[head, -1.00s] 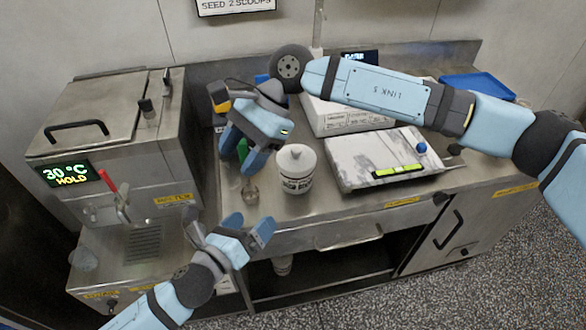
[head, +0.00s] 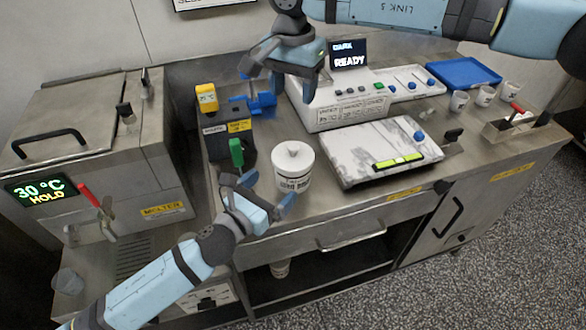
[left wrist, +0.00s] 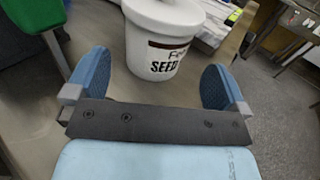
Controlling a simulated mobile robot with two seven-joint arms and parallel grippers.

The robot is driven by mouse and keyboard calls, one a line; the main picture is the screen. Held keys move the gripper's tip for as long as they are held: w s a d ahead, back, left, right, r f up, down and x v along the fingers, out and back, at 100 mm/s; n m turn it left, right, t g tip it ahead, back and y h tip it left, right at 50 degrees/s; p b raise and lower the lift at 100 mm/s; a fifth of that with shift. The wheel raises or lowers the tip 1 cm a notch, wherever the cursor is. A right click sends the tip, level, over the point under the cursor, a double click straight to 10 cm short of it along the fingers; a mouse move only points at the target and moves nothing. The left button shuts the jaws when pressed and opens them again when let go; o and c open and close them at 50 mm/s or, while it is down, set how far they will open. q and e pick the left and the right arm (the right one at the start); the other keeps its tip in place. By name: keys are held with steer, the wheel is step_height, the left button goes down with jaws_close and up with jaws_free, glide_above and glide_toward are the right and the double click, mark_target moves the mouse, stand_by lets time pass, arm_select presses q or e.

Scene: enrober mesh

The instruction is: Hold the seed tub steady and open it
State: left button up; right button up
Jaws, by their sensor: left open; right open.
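The seed tub (head: 294,170) is a white round tub with a knobbed lid and a dark label. It stands upright on the steel counter, lid on. In the left wrist view the tub (left wrist: 155,45) shows between the fingers, a little beyond the tips, with "SEED" legible. My left gripper (head: 270,190) is open at the tub's front left; I see no clear contact. My right gripper (head: 287,88) is open and empty, raised above the counter behind the tub, near the white machine.
A green-handled tool (head: 236,153) stands left of the tub, close to my left gripper. A marble slab (head: 375,150) lies right of it. The READY machine (head: 345,105) is behind, the melter (head: 100,150) at left. White cups (head: 484,95) and a blue tray (head: 462,74) are far right.

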mark_target(282, 177)
arm_select(q)
steer(key=x, duration=0.6)
steer(key=shift+w+d, duration=0.2)
steer(key=shift+w, duration=0.1)
steer(key=c, duration=1)
arm_select(e)
step_height(282, 177, down, 14)
steer(key=m+h, duration=0.1)
steer(key=m, duration=1)
steer(key=shift+f, duration=0.1)
steer(key=shift+c, duration=0.3)
